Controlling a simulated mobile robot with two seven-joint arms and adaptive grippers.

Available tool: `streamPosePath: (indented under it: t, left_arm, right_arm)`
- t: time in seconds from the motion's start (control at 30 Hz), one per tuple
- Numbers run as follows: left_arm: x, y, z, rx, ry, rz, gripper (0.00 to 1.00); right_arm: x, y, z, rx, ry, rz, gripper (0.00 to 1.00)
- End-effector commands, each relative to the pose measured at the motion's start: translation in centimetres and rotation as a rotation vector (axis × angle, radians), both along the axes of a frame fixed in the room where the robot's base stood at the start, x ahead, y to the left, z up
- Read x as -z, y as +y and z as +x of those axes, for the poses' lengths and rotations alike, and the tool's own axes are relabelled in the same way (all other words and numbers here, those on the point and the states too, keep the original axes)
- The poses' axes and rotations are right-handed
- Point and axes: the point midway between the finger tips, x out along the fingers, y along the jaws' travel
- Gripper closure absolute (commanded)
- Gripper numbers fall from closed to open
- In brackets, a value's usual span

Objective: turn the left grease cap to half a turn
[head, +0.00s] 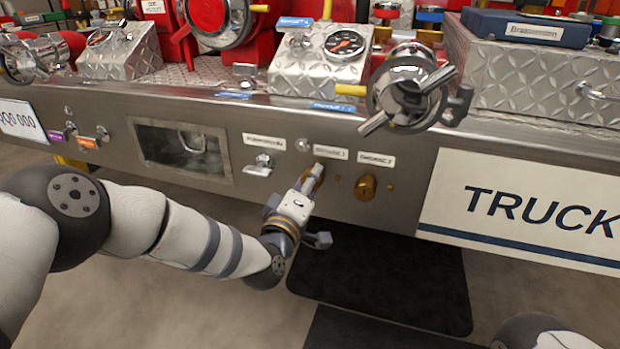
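My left gripper (315,178) reaches up to the bumper panel at the left grease cap (320,181), under the left of two small grease labels. The gripper's fingers cover most of this cap, and only a little brass shows beside them. I cannot tell whether the fingers are clamped on it or how far the cap is turned. The right grease cap (366,187), a round brass knob, sits uncovered to the right. My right gripper is not in view; only part of my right arm shows at the bottom right.
A large chrome outlet with handles (408,88) juts out above the right cap. A chrome lever (259,165) and a recessed window (182,148) are left of my gripper. A white TRUCK sign (530,205) fills the right. A dark mat (400,285) lies on the floor below.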

Motion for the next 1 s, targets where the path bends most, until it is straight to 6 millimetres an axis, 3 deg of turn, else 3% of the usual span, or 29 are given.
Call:
streamPosePath:
  t: [1.0]
  left_arm:
    - [-0.4,0.0,0.0,-0.002,-0.296,0.904,0.94]
  right_arm:
    - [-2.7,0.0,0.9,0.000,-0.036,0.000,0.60]
